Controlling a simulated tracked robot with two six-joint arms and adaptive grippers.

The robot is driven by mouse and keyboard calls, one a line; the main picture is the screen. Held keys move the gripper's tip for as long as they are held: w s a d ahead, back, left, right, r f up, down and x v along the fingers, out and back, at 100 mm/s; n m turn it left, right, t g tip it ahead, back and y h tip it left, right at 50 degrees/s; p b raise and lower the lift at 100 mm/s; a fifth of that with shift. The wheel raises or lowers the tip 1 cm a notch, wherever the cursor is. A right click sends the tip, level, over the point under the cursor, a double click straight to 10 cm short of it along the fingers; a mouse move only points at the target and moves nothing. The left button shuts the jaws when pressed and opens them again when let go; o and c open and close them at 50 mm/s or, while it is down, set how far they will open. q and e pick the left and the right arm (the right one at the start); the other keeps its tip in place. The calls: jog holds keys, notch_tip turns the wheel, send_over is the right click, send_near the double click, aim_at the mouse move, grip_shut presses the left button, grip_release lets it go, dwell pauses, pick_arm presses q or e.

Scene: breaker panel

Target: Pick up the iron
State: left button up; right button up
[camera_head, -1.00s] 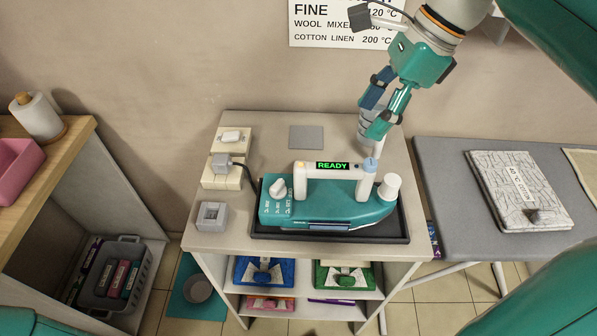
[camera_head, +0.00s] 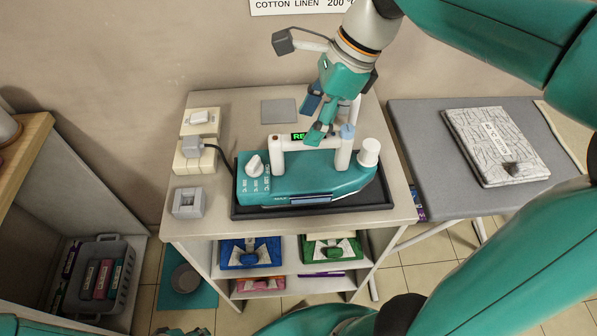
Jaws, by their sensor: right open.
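The teal iron (camera_head: 308,181) with a white handle (camera_head: 296,148) sits on a dark tray (camera_head: 240,210) on the small table. Its green display is partly covered by my right gripper (camera_head: 312,121). The right gripper comes down from above over the handle, fingers apart. I cannot tell whether it touches the handle. Dark and teal parts of my left arm show at the bottom edge; its fingers are not clearly seen.
An ironing board (camera_head: 430,160) with a folded patterned cloth (camera_head: 492,146) stands at the right. A plug in a socket (camera_head: 195,150) and a grey square holder (camera_head: 188,203) are left of the iron. A grey basket (camera_head: 122,280) sits in the left shelf.

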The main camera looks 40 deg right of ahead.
aim_at(300, 136)
jog(key=x, duration=0.5)
jog(key=shift+w+a, duration=0.1)
jog(key=shift+w, duration=0.05)
jog(key=shift+c, duration=0.3)
